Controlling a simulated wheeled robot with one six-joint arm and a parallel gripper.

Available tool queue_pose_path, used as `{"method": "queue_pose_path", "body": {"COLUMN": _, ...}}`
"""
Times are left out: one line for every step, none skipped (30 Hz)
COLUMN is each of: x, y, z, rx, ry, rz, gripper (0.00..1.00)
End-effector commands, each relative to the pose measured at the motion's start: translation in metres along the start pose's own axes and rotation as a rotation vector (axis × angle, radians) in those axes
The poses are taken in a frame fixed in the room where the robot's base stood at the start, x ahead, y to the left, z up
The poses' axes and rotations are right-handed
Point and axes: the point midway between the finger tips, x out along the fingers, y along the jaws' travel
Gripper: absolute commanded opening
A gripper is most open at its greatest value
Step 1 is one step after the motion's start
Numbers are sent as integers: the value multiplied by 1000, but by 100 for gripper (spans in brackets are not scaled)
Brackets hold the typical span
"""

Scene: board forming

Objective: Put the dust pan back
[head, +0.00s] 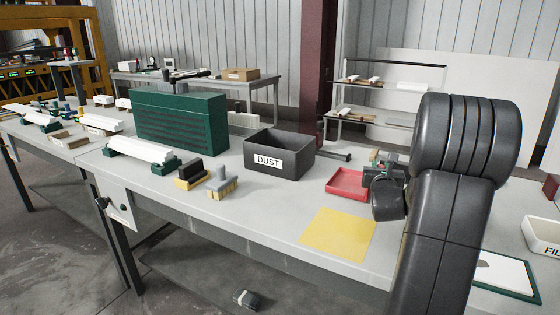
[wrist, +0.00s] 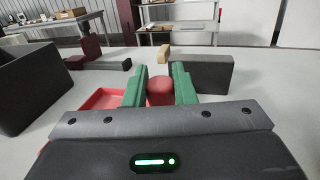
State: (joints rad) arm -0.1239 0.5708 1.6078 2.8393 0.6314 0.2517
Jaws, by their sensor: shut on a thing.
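The red dust pan (head: 346,183) is at or just above the grey bench top, right of the dark DUST bin (head: 280,160). My gripper (head: 374,176) is at the pan's right end, mostly hidden behind my own arm in the head view. In the wrist view the green fingers (wrist: 159,88) are shut on the pan's red handle (wrist: 159,92). The pan's tray (wrist: 95,98) shows left of the fingers. I cannot tell whether the pan touches the bench. A flat yellow sheet (head: 338,234) lies empty in front of the pan.
Brushes (head: 222,184) and a dark block (head: 191,170) lie left of the bin, before a green slatted box (head: 180,122). A dark block (wrist: 200,78) stands beyond my fingers. A white bin (head: 543,236) is at the far right. Bench around the yellow sheet is clear.

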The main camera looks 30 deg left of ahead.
Motion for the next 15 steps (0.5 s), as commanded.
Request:
{"method": "queue_pose_path", "body": {"x": 0, "y": 0, "z": 0, "rx": 0, "ry": -1, "rz": 0, "gripper": 0}}
{"method": "queue_pose_path", "body": {"x": 0, "y": 0, "z": 1, "rx": 0, "ry": -1, "rz": 0, "gripper": 0}}
{"method": "queue_pose_path", "body": {"x": 0, "y": 0, "z": 1, "rx": 0, "ry": -1, "rz": 0, "gripper": 0}}
{"method": "queue_pose_path", "body": {"x": 0, "y": 0, "z": 1, "rx": 0, "ry": -1, "rz": 0, "gripper": 0}}
{"method": "queue_pose_path", "body": {"x": 0, "y": 0, "z": 1, "rx": 0, "ry": -1, "rz": 0, "gripper": 0}}
{"method": "queue_pose_path", "body": {"x": 0, "y": 0, "z": 1, "rx": 0, "ry": -1, "rz": 0, "gripper": 0}}
{"method": "queue_pose_path", "body": {"x": 0, "y": 0, "z": 1, "rx": 0, "ry": -1, "rz": 0, "gripper": 0}}
{"method": "queue_pose_path", "body": {"x": 0, "y": 0, "z": 1, "rx": 0, "ry": -1, "rz": 0, "gripper": 0}}
{"method": "queue_pose_path", "body": {"x": 0, "y": 0, "z": 0, "rx": 0, "ry": -1, "rz": 0, "gripper": 0}}
{"method": "queue_pose_path", "body": {"x": 0, "y": 0, "z": 0, "rx": 0, "ry": -1, "rz": 0, "gripper": 0}}
{"method": "queue_pose_path", "body": {"x": 0, "y": 0, "z": 0, "rx": 0, "ry": -1, "rz": 0, "gripper": 0}}
{"method": "queue_pose_path", "body": {"x": 0, "y": 0, "z": -1, "rx": 0, "ry": -1, "rz": 0, "gripper": 0}}
{"method": "queue_pose_path", "body": {"x": 0, "y": 0, "z": -1, "rx": 0, "ry": -1, "rz": 0, "gripper": 0}}
{"method": "queue_pose_path", "body": {"x": 0, "y": 0, "z": -2, "rx": 0, "ry": -1, "rz": 0, "gripper": 0}}
{"method": "queue_pose_path", "body": {"x": 0, "y": 0, "z": -2, "rx": 0, "ry": -1, "rz": 0, "gripper": 0}}
